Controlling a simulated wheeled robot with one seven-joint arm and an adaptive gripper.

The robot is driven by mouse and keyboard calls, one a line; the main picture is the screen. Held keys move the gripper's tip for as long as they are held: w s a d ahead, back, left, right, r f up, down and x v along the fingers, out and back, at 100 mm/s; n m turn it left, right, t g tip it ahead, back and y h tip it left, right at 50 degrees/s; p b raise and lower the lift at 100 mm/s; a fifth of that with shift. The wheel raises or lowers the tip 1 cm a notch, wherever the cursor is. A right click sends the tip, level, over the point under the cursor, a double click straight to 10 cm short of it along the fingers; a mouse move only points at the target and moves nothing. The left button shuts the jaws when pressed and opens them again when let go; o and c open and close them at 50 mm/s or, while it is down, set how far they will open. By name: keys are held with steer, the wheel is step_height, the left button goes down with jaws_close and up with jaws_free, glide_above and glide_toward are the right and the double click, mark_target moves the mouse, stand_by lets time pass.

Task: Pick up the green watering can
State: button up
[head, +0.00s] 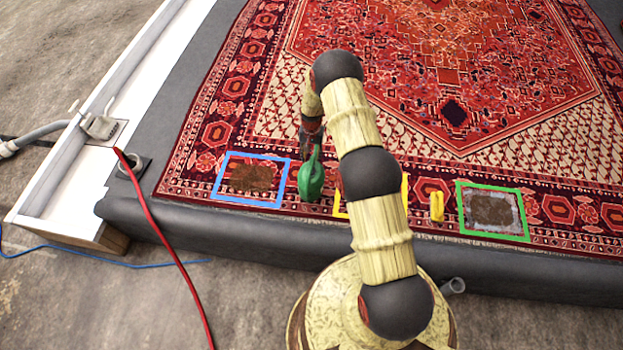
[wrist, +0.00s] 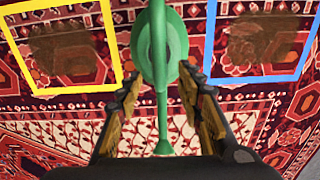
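The green watering can (head: 312,180) sits on the red patterned rug, between the blue frame and the yellow frame. In the wrist view the can (wrist: 161,45) is at top centre, and its thin spout with a flared end points down the picture between my fingers. My gripper (wrist: 160,82) is open, with one finger on each side of the can's near part. I cannot tell whether either fingertip touches it. In the head view my gripper (head: 312,138) is at the can's far side, partly hidden by my arm and the can.
The blue frame (head: 215,188) and green frame (head: 524,222) each surround a dark stain. My arm partly hides the yellow frame (wrist: 117,60). A small yellow object (head: 437,206) stands left of the green frame. A red hose (head: 160,235) crosses the dark edge at left.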

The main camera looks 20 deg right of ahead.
mark_target(311, 161)
step_height(311, 161, down, 6)
steer(key=shift+r+b, duration=0.1)
steer(key=shift+b, duration=0.9)
steer(key=shift+r, duration=0.1)
steer(key=shift+s, duration=0.1)
steer(key=shift+c, duration=1.3)
jaws_close()
